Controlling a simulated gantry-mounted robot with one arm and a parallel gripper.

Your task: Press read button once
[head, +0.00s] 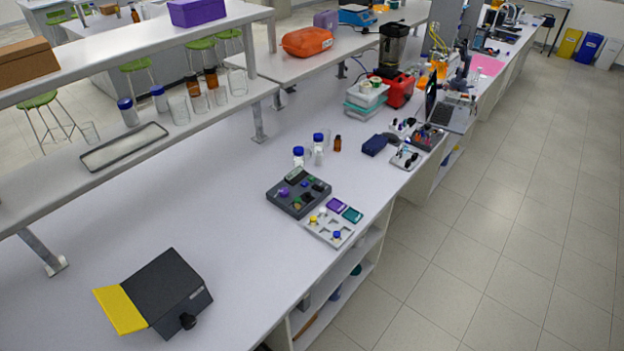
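A dark grey device (284,203) lies flat on the white bench near the middle of the view. My gripper is not in view.
A pale tray (318,238) with wells, purple and teal cards (352,215) beside it, touches or nearly touches the device's right side. Blue-capped bottles (298,157) stand behind. A raised shelf (60,190) runs along the left. The bench between box and device is clear.

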